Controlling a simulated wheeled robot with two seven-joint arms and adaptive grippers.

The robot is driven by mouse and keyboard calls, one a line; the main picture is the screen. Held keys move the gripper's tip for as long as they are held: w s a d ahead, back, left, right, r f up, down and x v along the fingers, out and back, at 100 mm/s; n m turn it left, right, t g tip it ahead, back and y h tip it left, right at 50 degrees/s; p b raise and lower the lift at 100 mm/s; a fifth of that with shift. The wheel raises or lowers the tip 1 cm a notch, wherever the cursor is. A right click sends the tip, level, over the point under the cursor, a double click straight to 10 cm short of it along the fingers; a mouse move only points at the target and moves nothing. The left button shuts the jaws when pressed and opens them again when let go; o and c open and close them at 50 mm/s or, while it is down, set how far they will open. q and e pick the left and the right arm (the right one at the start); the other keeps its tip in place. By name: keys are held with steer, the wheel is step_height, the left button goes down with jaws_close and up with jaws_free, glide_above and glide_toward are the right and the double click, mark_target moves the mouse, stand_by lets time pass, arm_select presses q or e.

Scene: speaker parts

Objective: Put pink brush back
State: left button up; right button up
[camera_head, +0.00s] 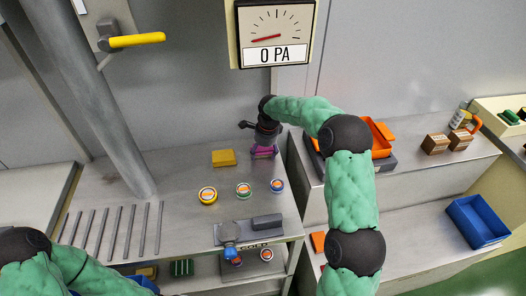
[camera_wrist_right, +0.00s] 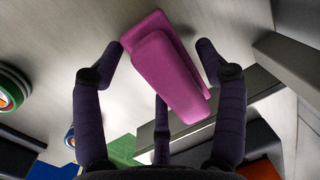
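The pink brush (camera_head: 264,151) lies at the back right of the metal table, close to the wall. It also shows in the right wrist view (camera_wrist_right: 172,75), a magenta block with a stepped, thinner part. My right gripper (camera_head: 262,141) is right above the brush. In the right wrist view its dark fingers (camera_wrist_right: 163,60) are spread on both sides of the brush, with visible gaps. A third finger stands below, partly behind the brush. My left arm shows at the lower left in the head view; its gripper is out of view.
A yellow block (camera_head: 223,158) lies left of the brush. Several round tins (camera_head: 244,190) stand in front. A grey tray (camera_head: 228,237) is at the table's front edge. An orange bin (camera_head: 382,138) stands on the right-hand counter, and a blue bin (camera_head: 478,222) is farther right.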

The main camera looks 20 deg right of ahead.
stand_by(0.3)
steer(key=shift+f, duration=0.1)
step_height(320, 180, up, 11)
steer(key=s+d+p, duration=0.1)
steer(key=s+p, duration=0.1)
steer(key=p, duration=0.2)
steer(key=shift+f, duration=0.2)
